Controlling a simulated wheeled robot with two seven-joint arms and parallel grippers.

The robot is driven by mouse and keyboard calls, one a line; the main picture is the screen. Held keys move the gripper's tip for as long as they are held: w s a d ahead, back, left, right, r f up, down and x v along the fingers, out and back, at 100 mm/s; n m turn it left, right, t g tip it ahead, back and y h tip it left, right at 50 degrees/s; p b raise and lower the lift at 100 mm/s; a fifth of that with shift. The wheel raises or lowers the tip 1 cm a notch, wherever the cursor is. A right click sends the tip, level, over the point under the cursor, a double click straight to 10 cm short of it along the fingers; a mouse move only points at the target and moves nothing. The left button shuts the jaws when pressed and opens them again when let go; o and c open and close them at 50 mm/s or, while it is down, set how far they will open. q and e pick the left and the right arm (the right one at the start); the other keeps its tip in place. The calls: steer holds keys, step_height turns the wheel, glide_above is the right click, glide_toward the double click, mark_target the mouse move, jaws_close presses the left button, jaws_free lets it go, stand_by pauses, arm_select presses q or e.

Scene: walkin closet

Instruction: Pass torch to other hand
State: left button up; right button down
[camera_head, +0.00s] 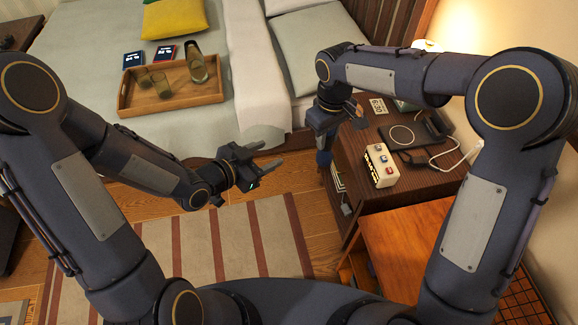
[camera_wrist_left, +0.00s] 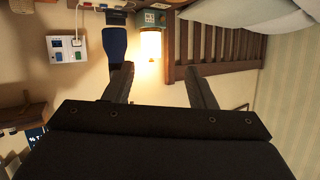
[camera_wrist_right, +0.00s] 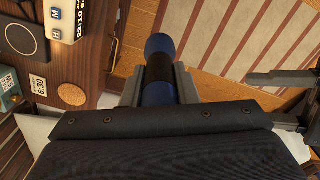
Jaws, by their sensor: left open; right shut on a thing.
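The torch (camera_wrist_right: 160,62) is blue with a black band. My right gripper (camera_wrist_right: 158,80) is shut around it in the right wrist view, and the blue end sticks out past the fingertips. In the head view the blue torch end (camera_head: 323,158) shows below my right gripper (camera_head: 322,140), which points down beside the nightstand. My left gripper (camera_head: 277,153) is open and empty, to the left of the torch and apart from it, fingers pointing right. The left wrist view shows its spread fingers (camera_wrist_left: 158,78) with nothing between them.
The nightstand (camera_head: 350,172) holds a cream box (camera_head: 381,166), a dark pad (camera_head: 405,136) and a clock (camera_head: 378,106), close right of the torch. An orange wooden surface (camera_head: 405,240) stands in front. The bed carries a wooden tray (camera_head: 140,106). Space above the striped rug (camera_head: 240,230) is clear.

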mark_target(329, 151)
arm_select(q)
steer(key=s+d+t+h, duration=0.1)
steer(key=s+d+h, duration=0.2)
steer(key=d+h, duration=0.3)
steer(key=shift+m+y, duration=0.4)
steer(key=shift+y, duration=0.1)
steer(key=x, duration=1.2)
steer(key=shift+d+f, duration=0.15)
steer(key=shift+f, duration=0.05)
steer(key=c, duration=1.1)
steer(key=shift+s+d, duration=0.1)
jaws_close()
arm_select(e)
steer(key=c, duration=1.2)
jaws_free()
steer(key=shift+o, duration=0.7)
steer(key=shift+w, duration=0.1)
